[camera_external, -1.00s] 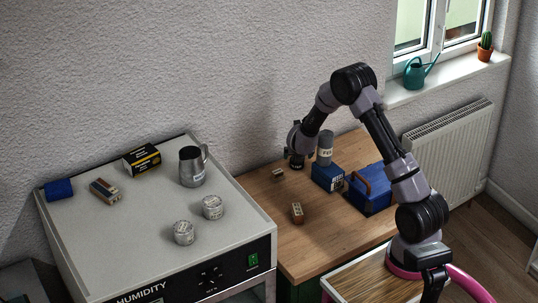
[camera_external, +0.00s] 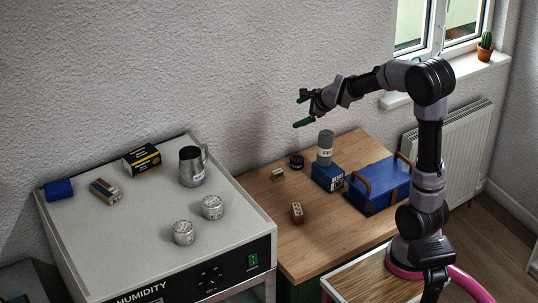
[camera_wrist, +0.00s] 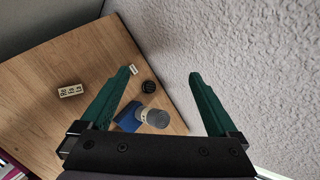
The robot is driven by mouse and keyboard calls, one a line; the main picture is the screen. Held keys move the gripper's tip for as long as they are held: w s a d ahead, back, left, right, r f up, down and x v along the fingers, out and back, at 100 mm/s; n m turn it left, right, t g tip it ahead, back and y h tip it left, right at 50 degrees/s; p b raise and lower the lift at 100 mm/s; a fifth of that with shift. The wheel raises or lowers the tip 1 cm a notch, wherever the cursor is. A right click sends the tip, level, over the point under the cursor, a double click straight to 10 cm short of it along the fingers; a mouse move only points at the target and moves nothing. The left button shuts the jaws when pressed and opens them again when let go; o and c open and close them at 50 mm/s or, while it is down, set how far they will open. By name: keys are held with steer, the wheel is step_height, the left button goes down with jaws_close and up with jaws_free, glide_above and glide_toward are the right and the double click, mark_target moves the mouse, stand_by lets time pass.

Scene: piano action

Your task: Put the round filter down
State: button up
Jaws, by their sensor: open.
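The round filter is most likely the small black round piece (camera_external: 296,161) on the wooden table, near the wall and left of the grey cylinder. It also shows in the wrist view (camera_wrist: 149,87), lying between the lines of my fingers but well below them. Nothing touches it but the table. My gripper (camera_external: 301,109) is raised high above the table near the wall, with its fingers spread. In the wrist view my gripper (camera_wrist: 165,75) has its two green fingers wide apart with nothing between them.
A grey cylinder (camera_external: 325,148) stands by a blue box (camera_external: 327,177). A blue case with brown handles (camera_external: 379,186) is at right. Small blocks (camera_external: 297,212) lie on the wooden table (camera_external: 330,230). The humidity cabinet (camera_external: 120,235) carries a metal jug (camera_external: 192,167) and two tins.

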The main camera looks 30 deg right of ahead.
steer(key=s+r+n+y, duration=0.1)
steer(key=s+r+n, duration=0.35)
steer(key=s, duration=0.25)
steer(key=s+r+n, duration=0.3)
steer(key=s+n, duration=0.3)
steer(key=s, duration=0.1)
steer(key=s+d+n+g+h, duration=0.1)
steer(key=s+d+n+g, duration=0.1)
steer(key=s+n, duration=0.8)
steer(key=s, duration=0.5)
steer(key=shift+s+d+f, duration=0.15)
steer(key=shift+d+f, duration=0.15)
steer(key=shift+f, duration=0.1)
